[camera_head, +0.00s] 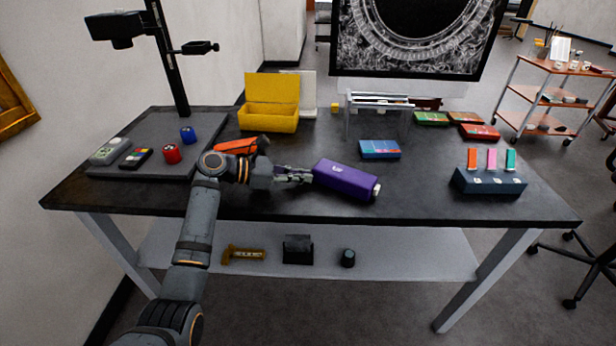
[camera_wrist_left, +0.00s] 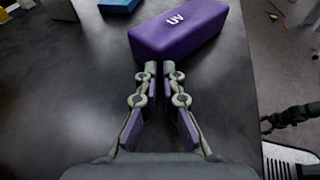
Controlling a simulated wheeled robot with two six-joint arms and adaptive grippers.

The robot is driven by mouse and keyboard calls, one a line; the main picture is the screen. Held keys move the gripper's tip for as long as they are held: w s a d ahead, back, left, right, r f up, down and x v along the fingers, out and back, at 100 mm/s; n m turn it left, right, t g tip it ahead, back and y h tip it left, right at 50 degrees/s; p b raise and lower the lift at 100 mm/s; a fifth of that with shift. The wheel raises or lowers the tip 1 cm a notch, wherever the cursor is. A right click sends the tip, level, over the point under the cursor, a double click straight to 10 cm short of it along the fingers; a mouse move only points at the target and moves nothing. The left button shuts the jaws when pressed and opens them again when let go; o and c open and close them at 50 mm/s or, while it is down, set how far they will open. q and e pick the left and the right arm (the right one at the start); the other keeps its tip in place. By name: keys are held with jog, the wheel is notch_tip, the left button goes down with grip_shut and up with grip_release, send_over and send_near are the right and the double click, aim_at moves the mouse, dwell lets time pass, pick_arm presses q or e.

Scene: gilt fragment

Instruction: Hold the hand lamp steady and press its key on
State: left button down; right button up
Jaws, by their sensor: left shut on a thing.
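The hand lamp is a purple box-shaped body marked "UV" (camera_head: 345,179), lying on the dark table near its front edge. A small pale part (camera_head: 377,191) shows at its right end; I cannot tell whether it is the key. My left gripper (camera_head: 308,176) is at the lamp's left end, shut on it. In the left wrist view the fingertips (camera_wrist_left: 160,70) are close together against the near end of the lamp (camera_wrist_left: 180,32). A dark, finger-like part at that view's right edge looks like my right gripper (camera_wrist_left: 290,117); its opening is unclear.
A yellow open box (camera_head: 268,117) and an orange object (camera_head: 236,146) lie behind my left arm. A blue box (camera_head: 380,149) lies behind the lamp. A dark-blue block with coloured strips (camera_head: 488,183) stands at right. The table between lamp and block is clear.

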pick_arm(q)
jog(key=c, duration=0.5)
grip_release()
jog(key=shift+o, duration=0.4)
